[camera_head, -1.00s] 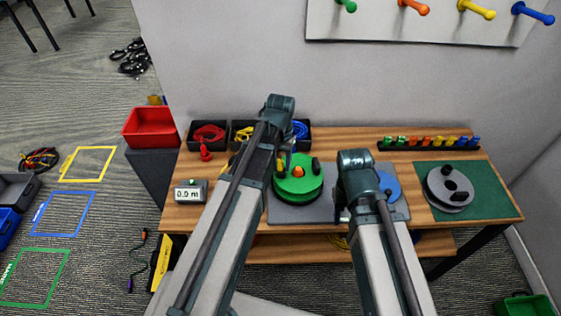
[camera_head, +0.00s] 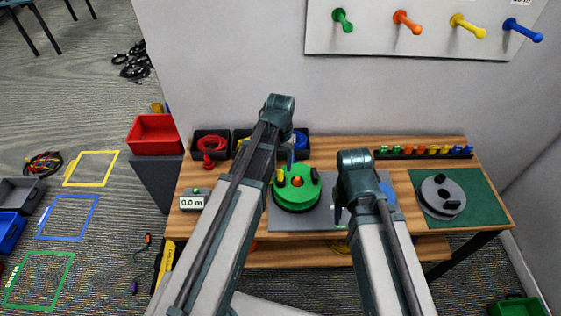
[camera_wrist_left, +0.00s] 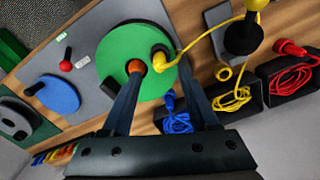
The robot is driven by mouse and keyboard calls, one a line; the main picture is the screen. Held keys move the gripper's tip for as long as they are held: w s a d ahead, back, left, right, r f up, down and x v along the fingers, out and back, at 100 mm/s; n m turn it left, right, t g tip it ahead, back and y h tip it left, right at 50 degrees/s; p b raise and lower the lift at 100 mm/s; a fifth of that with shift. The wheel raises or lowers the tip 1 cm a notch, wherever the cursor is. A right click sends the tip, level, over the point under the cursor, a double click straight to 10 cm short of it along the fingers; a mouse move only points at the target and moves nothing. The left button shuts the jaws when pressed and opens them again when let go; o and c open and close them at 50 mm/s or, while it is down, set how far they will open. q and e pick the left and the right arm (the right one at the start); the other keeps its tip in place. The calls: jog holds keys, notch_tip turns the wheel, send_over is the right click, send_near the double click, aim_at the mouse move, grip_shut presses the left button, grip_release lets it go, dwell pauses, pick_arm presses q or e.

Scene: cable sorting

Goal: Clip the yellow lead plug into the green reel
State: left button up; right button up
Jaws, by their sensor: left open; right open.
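The green reel (camera_head: 297,197) lies on a grey mat and has an orange hub (camera_head: 297,182). The yellow lead plug (camera_head: 281,174) is on the reel's left side beside a black clip. In the left wrist view the plug (camera_wrist_left: 159,62) sits at the reel's edge with its cable running off; I cannot tell how firmly it is seated. My left gripper (camera_wrist_left: 163,77) is open, its fingertips at the reel's rim on either side of the plug, holding nothing I can see. My right gripper (camera_head: 340,214) is open near the mat's right part, mostly hidden by its arm.
Black bins hold red (camera_head: 211,143), yellow (camera_wrist_left: 236,99) and blue (camera_wrist_left: 177,123) cables behind the reel. A blue reel (camera_wrist_left: 57,94) and a grey reel (camera_head: 442,196) lie to the reel's right in the head view. A length meter (camera_head: 193,203) stands left.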

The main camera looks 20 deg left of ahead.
pick_arm(q)
notch_tip(320, 180, up, 8)
jog(key=p, duration=0.7)
pick_arm(e)
notch_tip(320, 180, up, 8)
pick_arm(q)
jog(key=s+d+f+m+y+b, duration=0.1)
jog(key=s+d+f+b, duration=0.4)
jog(key=s+d, duration=0.5)
jog(key=s+m, duration=0.1)
jog(key=s, duration=0.3)
jog(key=shift+s+d+m, duration=0.15)
jog(key=shift+d+m, duration=0.1)
jog(key=shift+m, duration=0.05)
pick_arm(e)
notch_tip(320, 180, down, 5)
jog(key=shift+f, duration=0.15)
pick_arm(q)
jog(key=shift+f, duration=0.1)
